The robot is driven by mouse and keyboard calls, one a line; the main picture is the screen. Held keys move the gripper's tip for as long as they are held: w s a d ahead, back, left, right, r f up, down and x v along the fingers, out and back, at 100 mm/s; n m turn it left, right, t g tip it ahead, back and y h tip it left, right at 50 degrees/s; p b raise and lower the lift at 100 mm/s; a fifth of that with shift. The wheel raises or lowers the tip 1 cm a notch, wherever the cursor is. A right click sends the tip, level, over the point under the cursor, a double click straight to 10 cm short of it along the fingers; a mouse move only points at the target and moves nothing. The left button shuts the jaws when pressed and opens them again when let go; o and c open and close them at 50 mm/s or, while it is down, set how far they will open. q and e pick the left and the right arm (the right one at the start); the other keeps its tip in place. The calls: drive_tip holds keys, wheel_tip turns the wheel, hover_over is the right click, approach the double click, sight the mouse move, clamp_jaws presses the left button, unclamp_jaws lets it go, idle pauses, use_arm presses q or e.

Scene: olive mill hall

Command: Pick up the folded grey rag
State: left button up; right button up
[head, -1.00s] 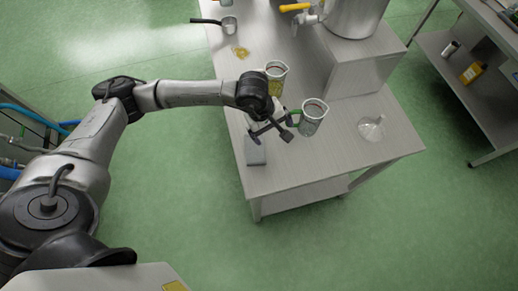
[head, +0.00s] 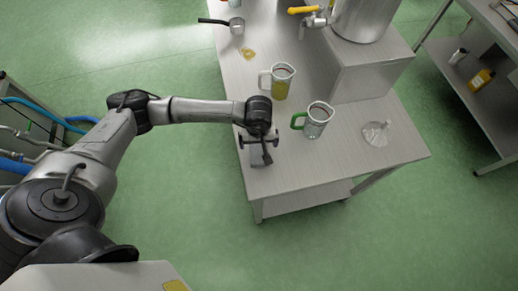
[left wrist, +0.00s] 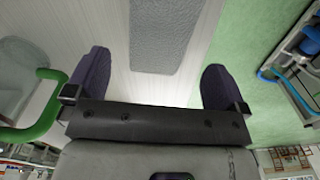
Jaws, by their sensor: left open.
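The folded grey rag (head: 260,157) lies flat near the front left edge of the metal table. In the head view my left gripper (head: 259,140) is over its far part and hides some of it. In the left wrist view the rag (left wrist: 165,35) shows as a textured grey rectangle ahead of my left gripper (left wrist: 155,78). The two dark fingers stand wide apart, open, one to each side of the rag's line, with nothing between them. My right gripper is not in view.
A measuring jug with a green handle (head: 316,121) stands close to the gripper's right. A jug of yellow liquid (head: 282,82) stands behind. A clear funnel-like item (head: 376,133), a yellow puddle (head: 248,54) and a small pan (head: 237,25) are also on the table (head: 300,165).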

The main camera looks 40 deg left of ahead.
sight(259, 149)
use_arm(q)
drive_tip(key=shift+w+f, duration=0.1)
drive_tip(key=shift+f, duration=2.65)
drive_tip(key=shift+c, duration=0.3)
drive_tip(key=c, duration=0.9)
